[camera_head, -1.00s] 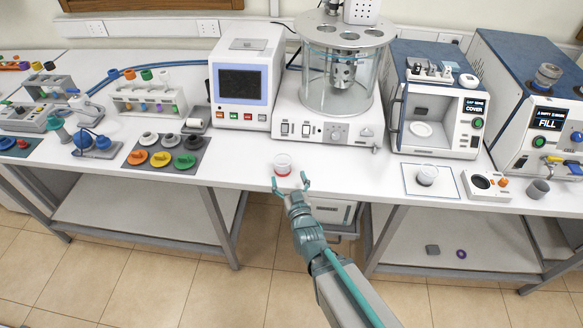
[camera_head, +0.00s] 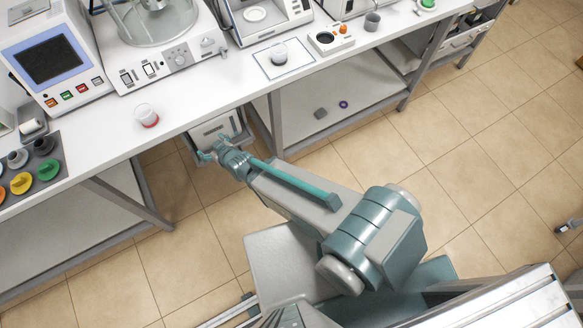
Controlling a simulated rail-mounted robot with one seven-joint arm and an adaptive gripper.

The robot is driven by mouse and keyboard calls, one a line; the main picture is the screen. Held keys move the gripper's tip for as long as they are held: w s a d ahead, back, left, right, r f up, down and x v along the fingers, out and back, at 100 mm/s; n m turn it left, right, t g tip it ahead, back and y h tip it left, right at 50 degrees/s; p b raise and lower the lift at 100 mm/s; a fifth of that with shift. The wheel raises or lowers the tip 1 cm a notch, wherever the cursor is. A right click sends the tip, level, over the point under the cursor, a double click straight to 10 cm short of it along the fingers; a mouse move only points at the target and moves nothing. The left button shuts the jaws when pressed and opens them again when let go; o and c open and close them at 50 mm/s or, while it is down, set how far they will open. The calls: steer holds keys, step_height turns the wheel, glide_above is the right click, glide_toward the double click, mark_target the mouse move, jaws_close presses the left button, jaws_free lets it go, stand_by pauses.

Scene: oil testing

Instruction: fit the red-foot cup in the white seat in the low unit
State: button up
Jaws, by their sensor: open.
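The red-foot cup (camera_head: 147,115), clear with a red base, stands upright on the white bench near its front edge. My gripper (camera_head: 208,148) is open and empty. In the picture it is right of and below the cup, apart from it, just off the bench's front edge.
The bench (camera_head: 95,135) is clear around the cup. A machine with a glass chamber (camera_head: 165,65) and a screen unit (camera_head: 50,65) stand behind it. Coloured caps (camera_head: 48,170) lie at the left. A dark-based cup (camera_head: 278,55) stands on a white mat at the right. Open floor lies in front.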

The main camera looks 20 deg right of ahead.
steer(key=s+d+f+m+g+h, duration=0.25)
steer(key=s+d+f+g, duration=0.3)
steer(key=d+f, duration=0.5)
steer(key=s+d+f+m+g+h, duration=0.1)
steer(key=s+d+f+g+h, duration=0.1)
steer(key=s+d+f+g, duration=0.4)
steer(key=s+d, duration=0.5)
steer(key=s, duration=0.3)
steer(key=shift+s+d+h, duration=0.3)
steer(key=shift+d+h, duration=0.05)
steer(key=shift+o, duration=0.4)
steer(key=s+d+m+g, duration=0.1)
steer(key=s+d+g, duration=0.1)
steer(key=s, duration=0.4)
steer(key=s+d+r+m+g, duration=0.1)
steer(key=s+d+g, duration=0.2)
steer(key=s, duration=0.3)
steer(key=shift+g, duration=0.25)
